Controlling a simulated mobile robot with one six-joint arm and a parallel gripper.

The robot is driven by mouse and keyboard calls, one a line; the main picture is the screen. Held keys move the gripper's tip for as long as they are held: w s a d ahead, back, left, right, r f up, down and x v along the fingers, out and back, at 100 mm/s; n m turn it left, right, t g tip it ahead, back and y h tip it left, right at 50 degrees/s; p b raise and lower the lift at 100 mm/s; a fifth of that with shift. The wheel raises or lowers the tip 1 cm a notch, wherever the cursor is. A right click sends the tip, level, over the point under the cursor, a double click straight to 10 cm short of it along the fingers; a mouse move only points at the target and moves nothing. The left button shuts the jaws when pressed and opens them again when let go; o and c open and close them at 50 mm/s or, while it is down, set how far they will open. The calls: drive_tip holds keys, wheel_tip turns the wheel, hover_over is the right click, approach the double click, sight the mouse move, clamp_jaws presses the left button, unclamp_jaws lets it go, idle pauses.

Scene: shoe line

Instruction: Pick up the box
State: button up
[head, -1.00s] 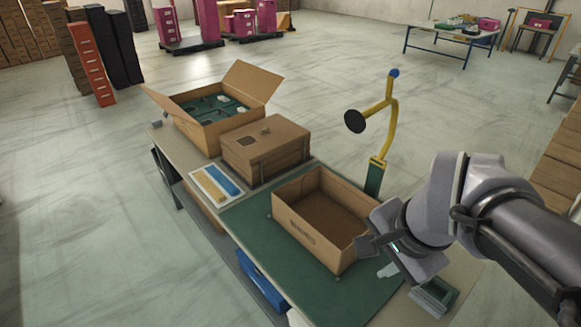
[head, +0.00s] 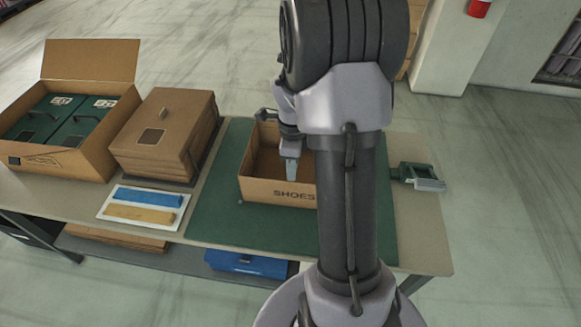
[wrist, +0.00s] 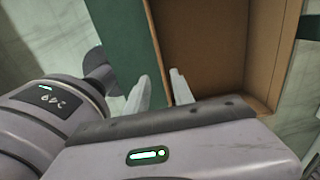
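The open, empty cardboard box (head: 265,190) marked SHOES stands on a green mat on the workbench, partly hidden by my arm. In the wrist view its brown inside (wrist: 205,50) fills the upper middle. My gripper (wrist: 160,86) is open at one of its walls. One finger is on the mat side of the wall and the other on the inside, with a gap between them. I cannot tell whether either finger touches the cardboard.
A closed brown carton (head: 165,135) and an open carton (head: 75,150) holding green boxes stand left on the bench. A white sheet (head: 143,208) with blue and yellow strips lies before them. A green and grey device (head: 418,177) sits at the right edge. The near mat is clear.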

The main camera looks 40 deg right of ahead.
wheel_tip(320, 180, down, 6)
drive_tip(key=shift+w+r+b, duration=0.1)
drive_tip(key=shift+r+b, duration=0.05)
drive_tip(key=shift+b, duration=0.65)
drive_tip(key=f+b, duration=0.2)
drive_tip(key=f, duration=0.1)
drive_tip(key=f+b, duration=0.1)
drive_tip(key=f, duration=0.1)
drive_tip(key=shift+s+d+f, duration=0.25)
drive_tip(key=shift+d, duration=0.05)
drive_tip(key=shift+r, duration=0.15)
drive_tip(key=shift+c, duration=0.7)
clamp_jaws()
